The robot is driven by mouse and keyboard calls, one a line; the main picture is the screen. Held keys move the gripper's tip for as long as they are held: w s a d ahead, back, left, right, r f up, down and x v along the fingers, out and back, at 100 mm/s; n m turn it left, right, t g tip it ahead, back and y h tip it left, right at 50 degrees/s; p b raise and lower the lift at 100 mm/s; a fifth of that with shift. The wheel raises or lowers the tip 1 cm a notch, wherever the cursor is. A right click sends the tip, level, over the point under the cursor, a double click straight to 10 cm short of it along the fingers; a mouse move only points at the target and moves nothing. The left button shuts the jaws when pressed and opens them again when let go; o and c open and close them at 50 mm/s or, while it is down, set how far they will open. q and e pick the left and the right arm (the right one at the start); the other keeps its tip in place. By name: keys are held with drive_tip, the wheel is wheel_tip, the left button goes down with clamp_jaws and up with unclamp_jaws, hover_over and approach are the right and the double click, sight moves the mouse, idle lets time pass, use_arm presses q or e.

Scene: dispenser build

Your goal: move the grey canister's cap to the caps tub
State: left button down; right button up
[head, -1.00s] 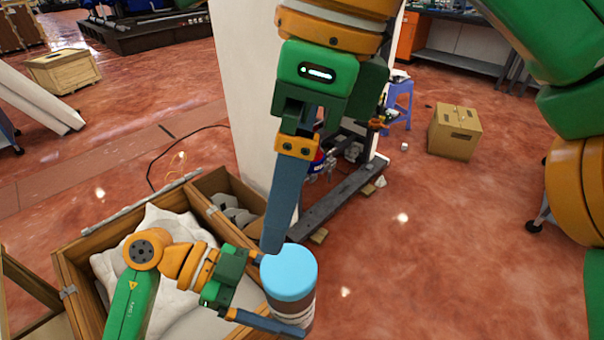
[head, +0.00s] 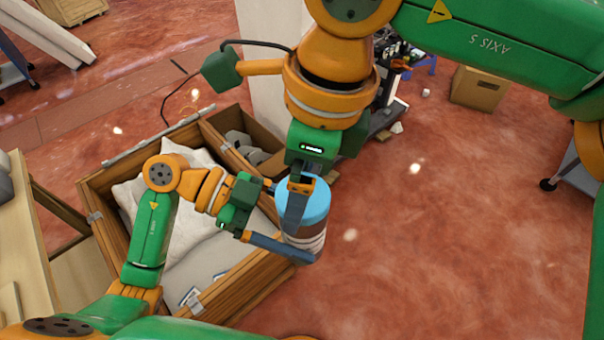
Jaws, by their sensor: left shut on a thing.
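A canister (head: 305,236) with a brown band and pale lower body is gripped by my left gripper (head: 291,224). Its fingers are shut around the canister's sides. The light blue cap (head: 317,204) is on top of the canister. My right gripper (head: 296,205) comes down from above, with one finger in front of the cap. Its other finger is mostly hidden, so I cannot tell whether it is open or shut, or whether it touches the cap. I cannot make out a caps tub.
A wooden crate (head: 254,296) with a white sack (head: 200,232) lies below my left arm. A side compartment holds grey pieces (head: 240,141). A pale wooden table (head: 28,235) is at the left edge. A cardboard box (head: 478,88) stands at the far right. The red floor at right is mostly clear.

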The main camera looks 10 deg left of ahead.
drive_tip(key=c, duration=1.3)
drive_tip(key=shift+r, duration=0.25)
drive_tip(key=shift+r, duration=0.9)
drive_tip(key=shift+s+r, duration=0.1)
drive_tip(key=shift+r, duration=1.95)
